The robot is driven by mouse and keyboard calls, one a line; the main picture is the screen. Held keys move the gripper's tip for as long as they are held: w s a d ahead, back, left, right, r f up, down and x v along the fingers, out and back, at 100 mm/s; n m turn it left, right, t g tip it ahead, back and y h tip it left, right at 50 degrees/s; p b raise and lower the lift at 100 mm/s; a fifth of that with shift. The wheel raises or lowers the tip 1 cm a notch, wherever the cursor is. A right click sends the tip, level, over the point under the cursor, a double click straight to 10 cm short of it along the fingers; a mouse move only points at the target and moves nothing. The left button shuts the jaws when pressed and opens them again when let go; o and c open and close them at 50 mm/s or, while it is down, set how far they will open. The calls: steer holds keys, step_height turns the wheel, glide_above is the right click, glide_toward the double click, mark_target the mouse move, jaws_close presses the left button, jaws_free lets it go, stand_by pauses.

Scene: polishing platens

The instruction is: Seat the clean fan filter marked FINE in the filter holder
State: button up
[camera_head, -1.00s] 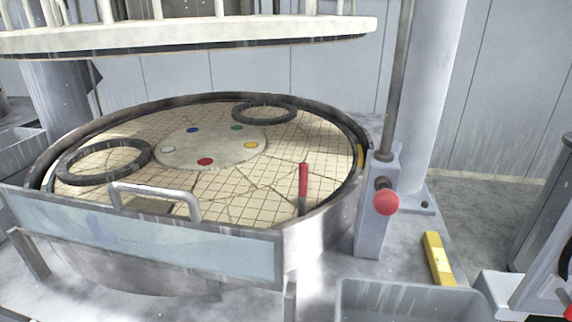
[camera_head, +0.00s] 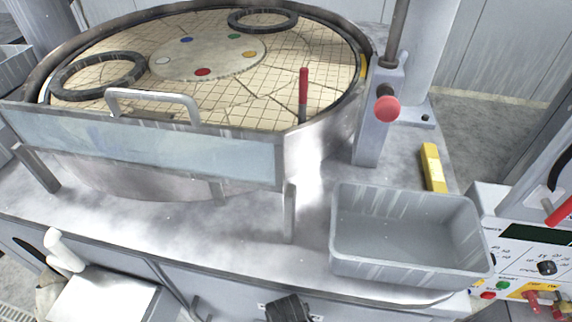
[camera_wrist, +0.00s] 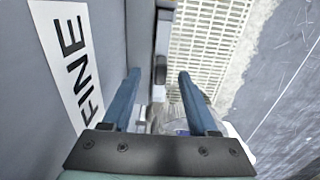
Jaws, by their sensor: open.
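In the wrist view a white label with the word FINE (camera_wrist: 70,60) is on a flat grey-blue surface at the left. I cannot tell whether that surface is a filter, the holder or a cabinet side. My gripper (camera_wrist: 158,74) has its two blue fingers apart, with nothing seen held between them. The label is left of the left finger. A pale lattice grille (camera_wrist: 205,45) shows beyond the fingers; I cannot tell if it is a filter or a floor grating. No fan filter or holder is clearly recognizable in the head view.
The head view shows the round polishing platen (camera_head: 265,90) with black rings (camera_head: 262,20) and a red-handled stick (camera_head: 303,95). An empty grey bin (camera_head: 405,240) and a yellow block (camera_head: 433,167) stand at the right, near a control panel (camera_head: 535,265). Open counter lies left of the bin.

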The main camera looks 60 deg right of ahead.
step_height(320, 180, up, 8)
steer(key=shift+r+p, duration=0.15)
steer(key=shift+p, duration=0.25)
stand_by(0.4)
